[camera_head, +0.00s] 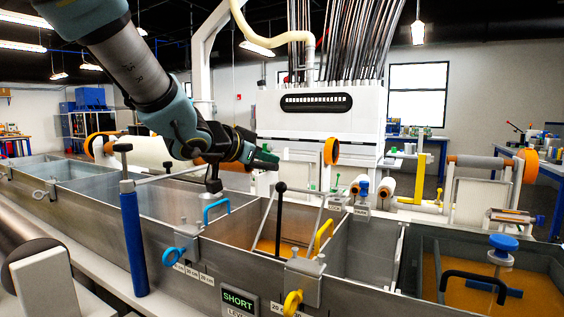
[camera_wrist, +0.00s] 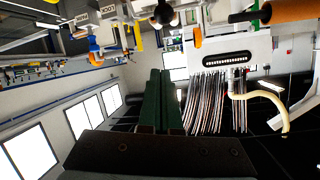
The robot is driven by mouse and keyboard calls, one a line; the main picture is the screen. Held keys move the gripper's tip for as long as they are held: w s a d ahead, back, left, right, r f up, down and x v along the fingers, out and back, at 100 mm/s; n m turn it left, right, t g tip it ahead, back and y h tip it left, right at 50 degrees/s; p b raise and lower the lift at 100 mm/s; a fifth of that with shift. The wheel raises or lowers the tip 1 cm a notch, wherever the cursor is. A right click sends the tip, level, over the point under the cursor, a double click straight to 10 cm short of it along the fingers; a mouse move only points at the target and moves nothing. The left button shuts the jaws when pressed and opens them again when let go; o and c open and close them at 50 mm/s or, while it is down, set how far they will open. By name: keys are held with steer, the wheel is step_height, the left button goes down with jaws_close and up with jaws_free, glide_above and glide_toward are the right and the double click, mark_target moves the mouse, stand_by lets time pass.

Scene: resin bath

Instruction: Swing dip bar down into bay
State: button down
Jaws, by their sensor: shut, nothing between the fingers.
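My gripper (camera_head: 270,158) is above the row of metal bays, pointing right. Its dark green fingers lie together in the wrist view (camera_wrist: 166,100), with nothing between them. A thin grey bar (camera_head: 160,178) runs right from a blue post (camera_head: 131,235) at the front wall; I cannot tell for certain that this is the dip bar. A black-knobbed rod (camera_head: 279,215) stands nearly upright in the bay with orange resin (camera_head: 283,247), below and apart from my gripper. Part of the bar's far end is hidden behind my wrist.
Blue (camera_head: 216,209) and yellow (camera_head: 323,236) handles rise at the bays. A clamp with a yellow ring (camera_head: 292,302) and a SHORT display (camera_head: 239,300) are at the front. Another orange bath (camera_head: 480,295) with a black handle lies right. A white machine with hoses (camera_head: 320,115) stands behind.

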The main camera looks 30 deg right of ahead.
steer(key=d, duration=0.1)
steer(key=p, duration=0.1)
glide_above(281, 189)
steer(key=d, duration=0.3)
step_height(281, 189, down, 3)
steer(key=shift+w+a+f, duration=0.15)
steer(key=shift+a+f, duration=0.65)
steer(key=shift+f, duration=0.25)
steer(key=shift+a+f+p, duration=0.3)
steer(key=shift+a+f, duration=0.05)
steer(key=shift+f, duration=0.2)
steer(key=shift+f+b, duration=0.15)
steer(key=shift+b, duration=0.15)
steer(key=b, duration=0.1)
steer(key=f+b, duration=0.1)
steer(key=b, duration=0.1)
steer(key=shift+a+f+h, duration=0.2)
steer(key=shift+a+h, duration=0.05)
steer(key=shift+h, duration=0.05)
steer(key=b, duration=0.1)
steer(key=f+b, duration=0.1)
steer(key=b, duration=0.1)
steer(key=h+b, duration=0.1)
steer(key=b, duration=0.1)
steer(key=shift+s+a+f+t, duration=0.2)
steer(key=shift+s+a+t, duration=0.05)
steer(key=shift+t, duration=0.05)
steer(key=shift+r, duration=0.15)
